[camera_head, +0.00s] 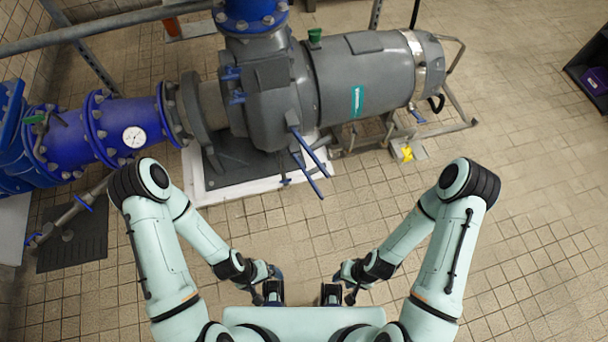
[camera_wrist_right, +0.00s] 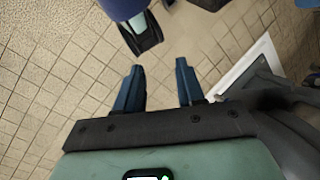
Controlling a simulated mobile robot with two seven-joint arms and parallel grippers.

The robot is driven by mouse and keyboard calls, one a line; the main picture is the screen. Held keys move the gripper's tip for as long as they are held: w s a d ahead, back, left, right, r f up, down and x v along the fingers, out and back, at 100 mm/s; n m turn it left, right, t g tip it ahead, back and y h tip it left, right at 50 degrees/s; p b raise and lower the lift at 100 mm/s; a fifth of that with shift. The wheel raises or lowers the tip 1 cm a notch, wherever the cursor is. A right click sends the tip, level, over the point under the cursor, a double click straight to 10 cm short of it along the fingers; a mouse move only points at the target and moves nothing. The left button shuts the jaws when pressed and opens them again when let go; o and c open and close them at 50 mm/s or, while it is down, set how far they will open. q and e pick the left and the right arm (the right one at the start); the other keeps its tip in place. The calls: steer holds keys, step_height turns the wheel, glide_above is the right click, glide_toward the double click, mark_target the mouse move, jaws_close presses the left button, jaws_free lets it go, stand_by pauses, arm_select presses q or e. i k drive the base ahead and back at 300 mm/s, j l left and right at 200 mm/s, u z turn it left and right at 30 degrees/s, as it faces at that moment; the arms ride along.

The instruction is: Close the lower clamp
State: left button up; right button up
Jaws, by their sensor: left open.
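The grey pump (camera_head: 270,105) carries two small blue clamp-like levers on its left side, an upper one (camera_head: 232,73) and a lower one (camera_head: 237,98). Two long blue handles (camera_head: 307,160) stick out from its front. I cannot tell which part is the lower clamp, or whether it is open. My left gripper (camera_head: 272,293) is near the bottom of the head view, open and away from the pump. My right gripper (camera_head: 332,294) is beside it, also away from the pump. In the right wrist view its two blue fingers (camera_wrist_right: 157,85) are apart with only floor between them.
A blue flanged pipe (camera_head: 120,128) with a round gauge (camera_head: 134,137) runs left from the pump. The pump stands on a white-edged plinth (camera_head: 205,193). A yellow-marked foot (camera_head: 407,153) is on the tiled floor at right. The floor between grippers and pump is clear.

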mark_target(308, 174)
steer(key=i+j, duration=0.15)
steer(key=j, duration=0.2)
steer(key=i+j+z, duration=0.15)
steer(key=j, duration=0.6)
steer(key=i+j+z, duration=0.1)
steer(key=j, duration=0.3)
steer(key=i+l, duration=0.1)
steer(key=l, duration=0.15)
